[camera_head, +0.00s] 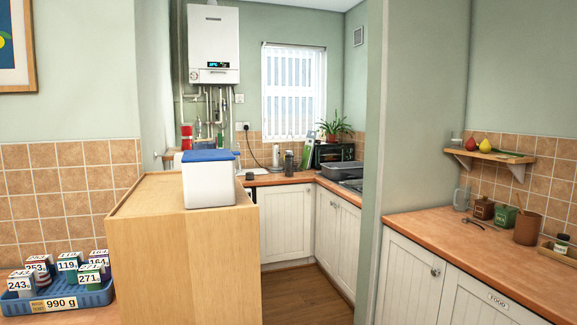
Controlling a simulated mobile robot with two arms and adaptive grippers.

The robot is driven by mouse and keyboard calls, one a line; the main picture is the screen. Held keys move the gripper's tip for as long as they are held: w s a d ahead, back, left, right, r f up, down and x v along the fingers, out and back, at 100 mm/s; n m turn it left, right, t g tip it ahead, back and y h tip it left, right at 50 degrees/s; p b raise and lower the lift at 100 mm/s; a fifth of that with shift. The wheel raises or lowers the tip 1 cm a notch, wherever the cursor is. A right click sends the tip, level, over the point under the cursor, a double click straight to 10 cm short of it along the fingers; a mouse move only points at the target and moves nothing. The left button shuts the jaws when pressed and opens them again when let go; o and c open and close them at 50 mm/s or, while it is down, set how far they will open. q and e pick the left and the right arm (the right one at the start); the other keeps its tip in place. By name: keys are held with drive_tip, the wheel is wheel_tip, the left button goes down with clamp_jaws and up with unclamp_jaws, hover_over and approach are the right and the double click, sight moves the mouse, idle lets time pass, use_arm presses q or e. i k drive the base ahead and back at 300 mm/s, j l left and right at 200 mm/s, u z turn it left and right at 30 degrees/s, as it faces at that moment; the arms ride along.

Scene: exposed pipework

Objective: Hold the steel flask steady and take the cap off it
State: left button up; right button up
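A dark grey, bottle-shaped item (289,163) stands upright on the far counter, left of the black oven. It may be the steel flask, but it is too small to be sure. Its top looks dark, and I cannot make out a separate cap. A slimmer grey item stands just to its left. Neither of my grippers is in view, and nothing is seen touching the bottle.
A tall wooden cabinet (180,260) stands in front, bearing a white box with a blue lid (208,181). A blue tray (60,302) of numbered boxes is at lower left. A wall end (375,130) divides off the right counter (480,255). Wooden floor shows between.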

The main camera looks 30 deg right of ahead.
sight(288, 157)
drive_tip(key=i+l+u, duration=0.1)
drive_tip(key=l+u, duration=0.25)
drive_tip(key=i+l+u, duration=0.1)
drive_tip(key=l+u, duration=0.5)
drive_tip(key=u, duration=0.15)
drive_tip(key=i+l, duration=0.05)
